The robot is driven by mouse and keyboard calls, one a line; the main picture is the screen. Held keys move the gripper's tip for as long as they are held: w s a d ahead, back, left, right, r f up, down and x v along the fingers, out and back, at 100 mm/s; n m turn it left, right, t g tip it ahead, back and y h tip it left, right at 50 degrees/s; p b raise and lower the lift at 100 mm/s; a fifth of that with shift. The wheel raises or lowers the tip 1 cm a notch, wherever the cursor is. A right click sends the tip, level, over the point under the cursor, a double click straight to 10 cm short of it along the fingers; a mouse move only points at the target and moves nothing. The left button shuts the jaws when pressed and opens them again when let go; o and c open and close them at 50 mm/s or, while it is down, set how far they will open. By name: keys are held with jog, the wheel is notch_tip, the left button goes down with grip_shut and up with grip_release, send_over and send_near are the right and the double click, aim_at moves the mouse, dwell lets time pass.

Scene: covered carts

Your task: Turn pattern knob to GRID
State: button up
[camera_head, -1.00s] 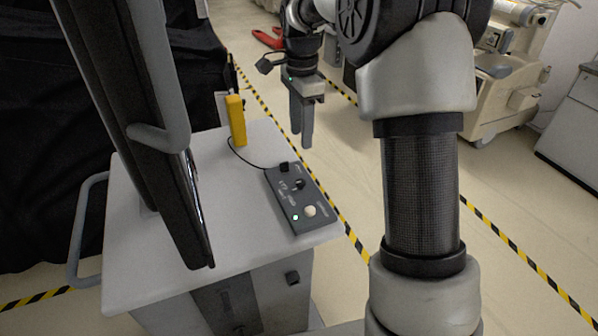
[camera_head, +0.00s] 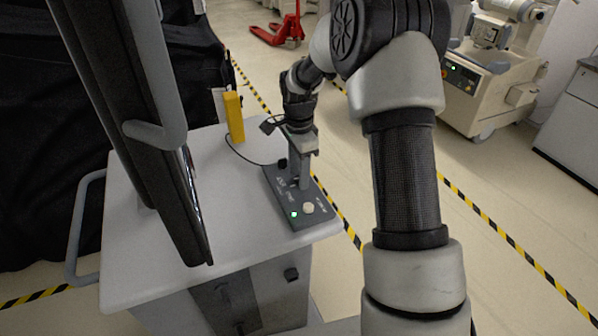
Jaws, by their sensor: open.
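The dark grey control box (camera_head: 298,219) lies on the white top of the cart (camera_head: 160,260), near its right edge. A white round knob or button (camera_head: 308,208) and a lit green light (camera_head: 294,214) show at its near end. A black knob (camera_head: 283,163) shows at its far left corner. My gripper (camera_head: 299,183) points down over the middle of the box, with its fingers at or just above the dial there. The fingers hide that dial, so its setting and any contact cannot be told. The printed labels are too small to read.
A yellow device (camera_head: 234,118) stands at the back of the cart top, with a black cable running to the box. A dark monitor (camera_head: 130,120) with a grey handle rises at left. A beige machine (camera_head: 500,85) stands beyond the floor tape at right.

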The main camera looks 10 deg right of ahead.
jog(key=c, duration=1.1)
jog(key=shift+o, duration=0.2)
jog(key=n, duration=0.4)
jog(key=shift+n+b, duration=0.35)
jog(key=shift+n, duration=2.15)
jog(key=o, duration=1.1)
jog(key=shift+c, duration=0.2)
